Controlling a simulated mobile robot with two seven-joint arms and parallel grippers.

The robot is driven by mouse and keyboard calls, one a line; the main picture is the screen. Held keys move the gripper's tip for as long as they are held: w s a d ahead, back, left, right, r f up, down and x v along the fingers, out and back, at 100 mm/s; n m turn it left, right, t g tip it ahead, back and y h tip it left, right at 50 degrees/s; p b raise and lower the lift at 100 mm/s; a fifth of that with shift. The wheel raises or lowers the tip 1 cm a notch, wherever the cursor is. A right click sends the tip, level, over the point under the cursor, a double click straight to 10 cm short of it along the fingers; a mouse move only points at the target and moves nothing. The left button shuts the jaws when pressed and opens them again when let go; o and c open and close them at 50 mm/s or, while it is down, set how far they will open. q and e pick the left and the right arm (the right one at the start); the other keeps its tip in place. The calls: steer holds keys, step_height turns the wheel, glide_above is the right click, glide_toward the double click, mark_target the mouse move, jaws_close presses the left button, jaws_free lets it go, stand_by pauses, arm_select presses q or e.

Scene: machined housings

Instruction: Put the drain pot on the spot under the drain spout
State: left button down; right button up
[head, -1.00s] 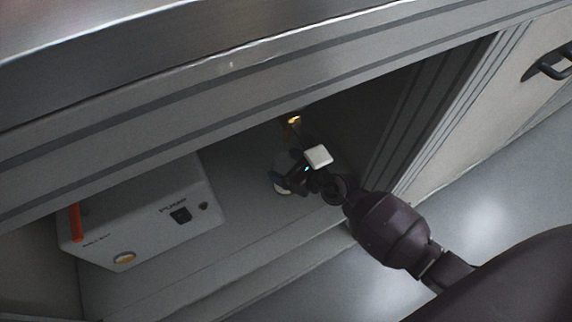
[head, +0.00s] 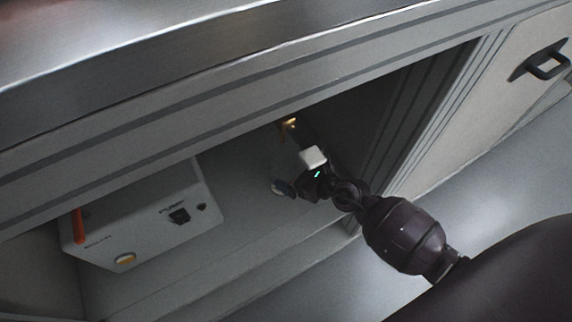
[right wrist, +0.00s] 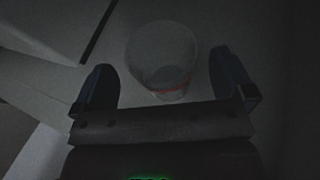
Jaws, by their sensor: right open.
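The drain pot (right wrist: 160,52) is a pale, see-through round cup with a red band, seen from above in the right wrist view. It stands on the cabinet floor between and just ahead of the fingers. My right gripper (right wrist: 166,70) is open, with dark blue fingers on either side of the pot and gaps showing. In the head view my right gripper (head: 287,186) reaches into the cabinet and largely hides the pot. A small brass drain spout (head: 290,123) shows above and behind it. The spot under the spout cannot be made out. My left gripper is out of view.
A white pump box (head: 145,215) with an orange-red handle (head: 78,225) stands on the cabinet floor to the left. The counter edge (head: 240,65) overhangs the opening. A cabinet side wall (head: 415,120) is close on the right. The floor between box and gripper is clear.

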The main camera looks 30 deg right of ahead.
arm_select(q)
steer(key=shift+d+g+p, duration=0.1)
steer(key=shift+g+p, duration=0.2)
steer(key=shift+p, duration=0.4)
arm_select(e)
steer(key=v, duration=0.7)
steer(key=shift+s+d, duration=0.2)
steer(key=shift+s, duration=0.15)
steer(key=shift+r, duration=0.1)
